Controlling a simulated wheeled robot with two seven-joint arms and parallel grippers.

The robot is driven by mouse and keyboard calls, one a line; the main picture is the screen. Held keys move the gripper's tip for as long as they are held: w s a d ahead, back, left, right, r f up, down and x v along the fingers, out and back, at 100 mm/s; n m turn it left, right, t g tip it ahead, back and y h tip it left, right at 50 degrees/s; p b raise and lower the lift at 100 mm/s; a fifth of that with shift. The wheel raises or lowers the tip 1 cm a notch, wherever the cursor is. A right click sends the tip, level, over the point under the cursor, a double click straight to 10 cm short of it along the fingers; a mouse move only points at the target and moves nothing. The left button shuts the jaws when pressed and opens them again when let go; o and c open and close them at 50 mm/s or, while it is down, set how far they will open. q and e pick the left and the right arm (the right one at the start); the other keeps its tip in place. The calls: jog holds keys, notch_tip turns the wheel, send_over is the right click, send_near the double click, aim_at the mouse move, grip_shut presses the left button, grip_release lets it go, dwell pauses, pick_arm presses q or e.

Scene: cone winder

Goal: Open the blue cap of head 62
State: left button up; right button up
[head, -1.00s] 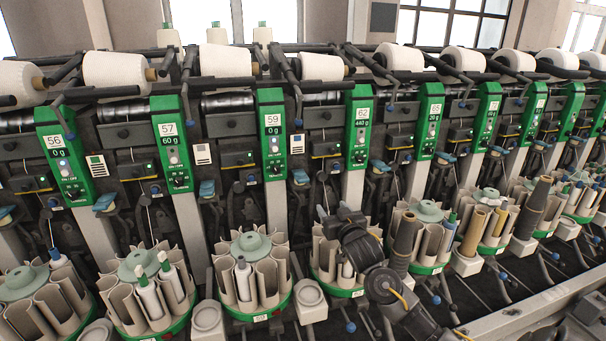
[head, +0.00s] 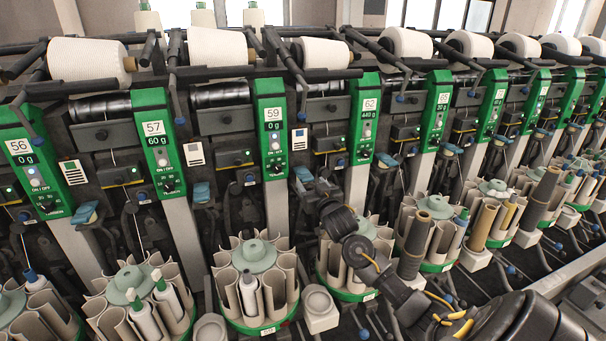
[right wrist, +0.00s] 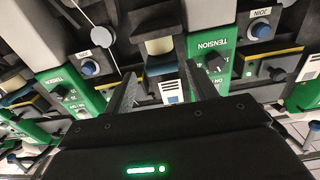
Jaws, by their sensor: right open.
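Head 62 has a green panel (head: 368,120) with a display reading 440 g, right of centre in the head view. One light-blue cap (head: 303,174) shows left of the panel's foot and another light-blue cap (head: 387,160) right of it; I cannot tell from the picture alone which is head 62's. My right gripper (head: 318,192) is in front of the machine, below and left of that panel, near the left cap; contact cannot be told. In the right wrist view its fingers (right wrist: 160,85) are apart, with nothing held between them. My left gripper is not in view.
The round bobbin magazine (head: 345,290) stands below my right gripper, partly hidden by my arm. A magazine with a white bobbin (head: 249,290) stands to its left. Dark tubes (head: 414,245) rise to the right. Black arms and yarn cones (head: 322,54) are above.

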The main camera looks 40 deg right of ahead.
aim_at(304, 173)
jog(key=x, duration=0.6)
jog(key=shift+r+p, duration=0.1)
jog(key=shift+p, duration=0.25)
jog(key=shift+w+d, duration=0.15)
jog(key=shift+w, duration=0.4)
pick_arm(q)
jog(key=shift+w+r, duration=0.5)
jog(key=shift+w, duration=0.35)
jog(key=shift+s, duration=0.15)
pick_arm(e)
jog(key=shift+c, duration=0.5)
